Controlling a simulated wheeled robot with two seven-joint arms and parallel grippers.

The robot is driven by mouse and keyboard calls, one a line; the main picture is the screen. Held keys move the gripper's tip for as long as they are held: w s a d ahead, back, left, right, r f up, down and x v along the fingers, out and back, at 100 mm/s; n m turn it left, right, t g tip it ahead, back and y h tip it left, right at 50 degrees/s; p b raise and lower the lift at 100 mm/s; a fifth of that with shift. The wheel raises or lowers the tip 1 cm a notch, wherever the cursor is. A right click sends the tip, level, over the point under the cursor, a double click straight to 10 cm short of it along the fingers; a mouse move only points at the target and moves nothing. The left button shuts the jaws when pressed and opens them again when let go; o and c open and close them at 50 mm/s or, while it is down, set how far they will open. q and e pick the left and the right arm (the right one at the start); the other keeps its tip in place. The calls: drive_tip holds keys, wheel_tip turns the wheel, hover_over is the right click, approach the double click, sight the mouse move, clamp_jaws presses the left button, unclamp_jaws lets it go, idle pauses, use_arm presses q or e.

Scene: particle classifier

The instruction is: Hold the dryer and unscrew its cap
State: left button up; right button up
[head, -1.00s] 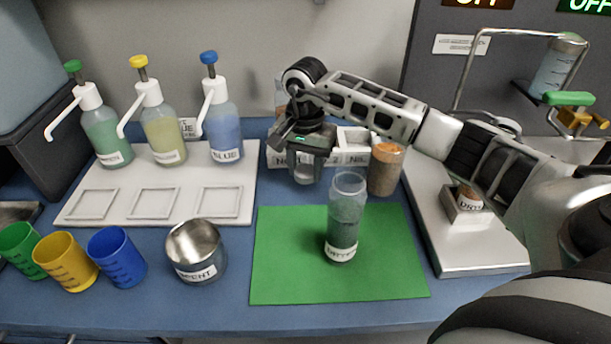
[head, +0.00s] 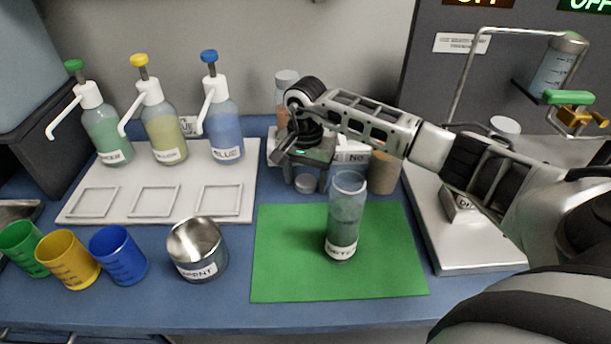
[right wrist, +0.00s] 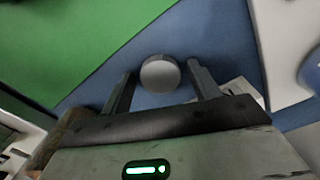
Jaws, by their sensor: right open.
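My right gripper (head: 305,174) hangs open, pointing down behind the green mat. A small grey round cap (head: 305,184) shows between its fingers, and the right wrist view shows this cap (right wrist: 160,75) between the two open fingertips, not gripped. What it sits on is hidden. My left gripper is out of view.
A clear labelled cylinder (head: 344,220) stands upright on the green mat (head: 285,270), close to my right gripper. A brown jar (head: 384,178) stands behind it. A metal cup (head: 196,262), coloured cups and pump bottles are at left. The mat's front is clear.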

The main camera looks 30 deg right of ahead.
sight(306, 181)
drive_tip(key=shift+r, duration=0.6)
wheel_tip(306, 181, up, 11)
drive_tip(key=shift+b, duration=0.45)
